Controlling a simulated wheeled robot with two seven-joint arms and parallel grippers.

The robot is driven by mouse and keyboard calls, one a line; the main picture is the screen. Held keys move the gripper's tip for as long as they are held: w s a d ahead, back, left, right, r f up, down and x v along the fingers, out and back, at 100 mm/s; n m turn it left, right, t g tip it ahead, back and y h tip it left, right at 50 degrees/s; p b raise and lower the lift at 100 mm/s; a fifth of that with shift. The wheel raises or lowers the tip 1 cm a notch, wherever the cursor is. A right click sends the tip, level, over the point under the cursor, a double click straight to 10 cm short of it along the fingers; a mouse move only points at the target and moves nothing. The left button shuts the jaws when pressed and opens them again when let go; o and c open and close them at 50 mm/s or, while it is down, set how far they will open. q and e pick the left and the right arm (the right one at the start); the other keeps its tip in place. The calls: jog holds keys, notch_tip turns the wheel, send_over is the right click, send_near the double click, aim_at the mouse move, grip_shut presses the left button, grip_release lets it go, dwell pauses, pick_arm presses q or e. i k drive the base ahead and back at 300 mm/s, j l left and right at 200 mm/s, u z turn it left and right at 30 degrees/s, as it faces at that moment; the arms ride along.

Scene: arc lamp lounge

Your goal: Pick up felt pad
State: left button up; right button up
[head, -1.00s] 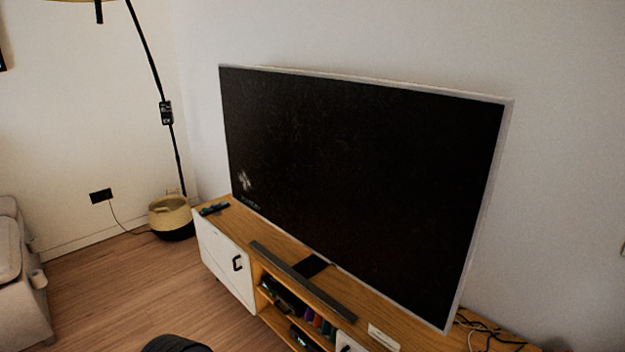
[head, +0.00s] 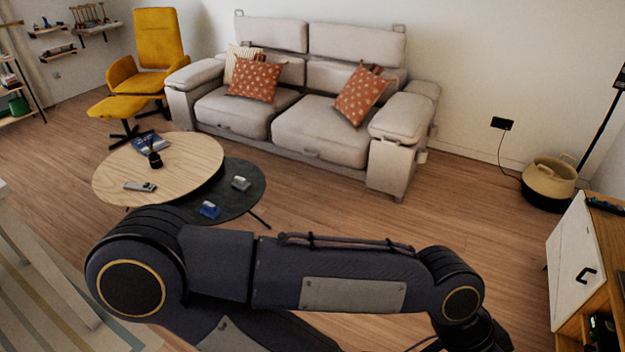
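I cannot make out a felt pad for sure in the head view. On the low dark round table (head: 248,205) lie a small blue item (head: 209,209) and a small grey item (head: 241,183), too small to identify. The overlapping light wooden round table (head: 112,183) holds a remote-like grey object (head: 140,186), a dark cup-like holder (head: 154,159) and a blue book (head: 146,141). One of my arms crosses the foreground and hides the floor behind it. Neither gripper's fingers show.
A grey sofa (head: 320,142) with patterned cushions stands behind the tables. A yellow armchair (head: 158,45) and footstool (head: 126,107) are at the back left. A basket (head: 548,180) and TV cabinet (head: 573,262) are on the right. Wooden floor between sofa and cabinet is clear.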

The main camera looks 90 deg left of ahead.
aim_at(240, 182)
jog(key=u, duration=3.4)
jog(key=i+z, duration=0.1)
jog(key=i, duration=1.4)
jog(key=i+j+z, duration=0.1)
jog(key=i, duration=1.35)
